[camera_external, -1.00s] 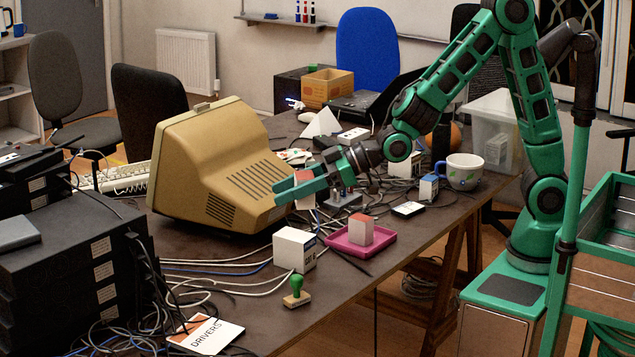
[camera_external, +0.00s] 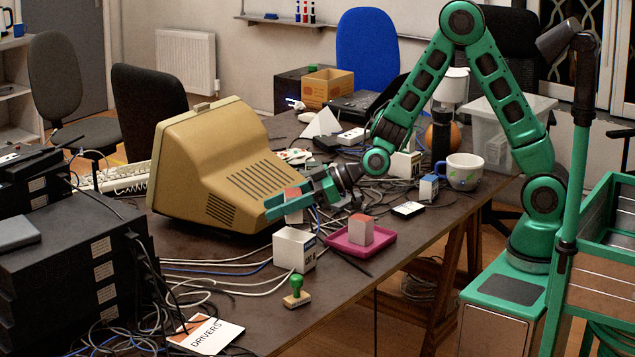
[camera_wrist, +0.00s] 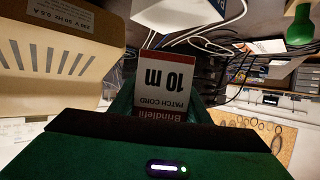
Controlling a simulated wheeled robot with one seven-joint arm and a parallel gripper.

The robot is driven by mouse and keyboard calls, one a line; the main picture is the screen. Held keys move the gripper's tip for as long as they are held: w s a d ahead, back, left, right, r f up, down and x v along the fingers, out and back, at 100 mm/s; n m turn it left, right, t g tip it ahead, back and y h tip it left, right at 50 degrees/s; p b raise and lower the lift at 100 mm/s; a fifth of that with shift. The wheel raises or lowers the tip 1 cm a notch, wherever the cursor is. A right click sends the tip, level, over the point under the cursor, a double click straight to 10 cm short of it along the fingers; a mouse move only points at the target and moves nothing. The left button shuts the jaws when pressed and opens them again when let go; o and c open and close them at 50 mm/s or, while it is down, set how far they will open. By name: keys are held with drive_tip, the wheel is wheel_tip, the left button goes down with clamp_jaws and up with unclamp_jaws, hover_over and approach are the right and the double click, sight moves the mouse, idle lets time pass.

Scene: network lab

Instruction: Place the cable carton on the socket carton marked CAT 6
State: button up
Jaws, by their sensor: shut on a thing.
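My gripper (camera_external: 288,204) is shut on a red and white cable carton (camera_external: 292,193). In the wrist view the carton (camera_wrist: 165,79) reads "PATCH CORD 10 m", upside down, between the green fingers. It is held in the air in front of the beige monitor, just above and behind a white carton (camera_external: 292,250) in the outside view. A gap seems to separate them. This white carton, with dark blue lettering, also shows at the top of the wrist view (camera_wrist: 190,9). I cannot read CAT 6 on any carton.
The beige monitor (camera_external: 215,165) stands close to the left of my gripper. A pink tray (camera_external: 340,241) holds another red and white carton (camera_external: 360,230). A small blue and white carton (camera_external: 428,188) stands by a mug (camera_external: 464,172).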

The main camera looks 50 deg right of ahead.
sight(278, 235)
drive_tip(key=shift+f, duration=2)
drive_tip(key=o, duration=1.1)
drive_tip(key=shift+f, duration=0.1)
drive_tip(key=v, duration=1.2)
